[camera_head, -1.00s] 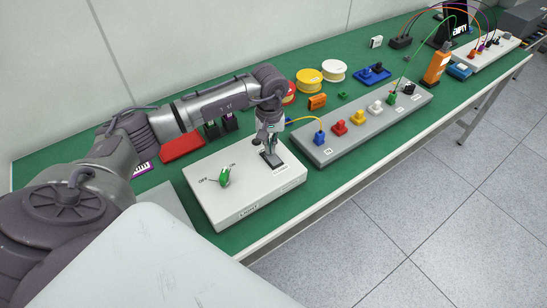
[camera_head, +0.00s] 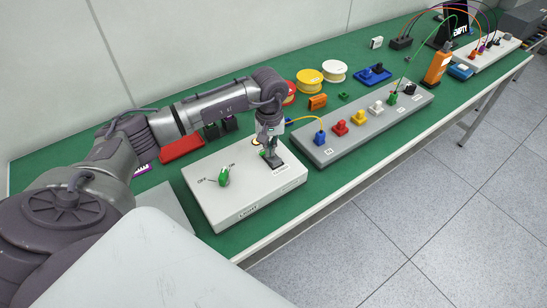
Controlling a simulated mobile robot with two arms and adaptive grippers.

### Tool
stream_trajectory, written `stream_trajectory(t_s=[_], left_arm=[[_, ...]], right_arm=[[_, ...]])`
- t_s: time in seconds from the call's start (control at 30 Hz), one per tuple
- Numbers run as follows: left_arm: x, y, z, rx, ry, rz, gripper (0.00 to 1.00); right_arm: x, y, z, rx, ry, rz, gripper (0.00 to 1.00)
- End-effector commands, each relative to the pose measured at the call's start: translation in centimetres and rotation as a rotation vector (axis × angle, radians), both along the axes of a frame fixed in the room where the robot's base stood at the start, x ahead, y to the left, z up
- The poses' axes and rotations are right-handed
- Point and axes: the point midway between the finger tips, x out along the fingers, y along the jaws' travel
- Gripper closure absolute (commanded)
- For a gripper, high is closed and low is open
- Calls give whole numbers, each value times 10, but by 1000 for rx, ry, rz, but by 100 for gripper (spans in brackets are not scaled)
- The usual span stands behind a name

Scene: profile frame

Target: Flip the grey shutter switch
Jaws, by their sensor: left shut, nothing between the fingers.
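The white control box (camera_head: 225,205) stands at the near edge of the green table, with a green rotary knob (camera_head: 223,177) on its top between OFF and ON labels. A dark switch plate, seemingly the shutter switch (camera_head: 276,164), is at the right part of the box top. My left gripper (camera_head: 268,151) is shut and empty, pointing down right over this plate. It hides most of the switch, so its position and whether the fingers touch it cannot be told. Small orange and green spots show just left of the fingers. My right gripper is not in view.
A long grey board (camera_head: 365,127) with several coloured plugs lies right of the box. A red block (camera_head: 181,148) lies behind the box, near my left forearm. Yellow (camera_head: 309,81) and white (camera_head: 334,70) spools stand farther back. Open floor lies beyond the table's near edge.

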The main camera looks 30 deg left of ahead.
Motion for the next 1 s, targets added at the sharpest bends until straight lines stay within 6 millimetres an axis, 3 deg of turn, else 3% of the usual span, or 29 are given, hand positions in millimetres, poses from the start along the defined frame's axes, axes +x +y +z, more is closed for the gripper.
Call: stream_trajectory(t_s=[0.17, 1.0], left_arm=[[-1, -1, 4, -1, 3, -1, 100], [-1, -1, 69, 0, 2, -2, 100]], right_arm=[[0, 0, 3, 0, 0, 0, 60], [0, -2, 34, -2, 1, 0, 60]])
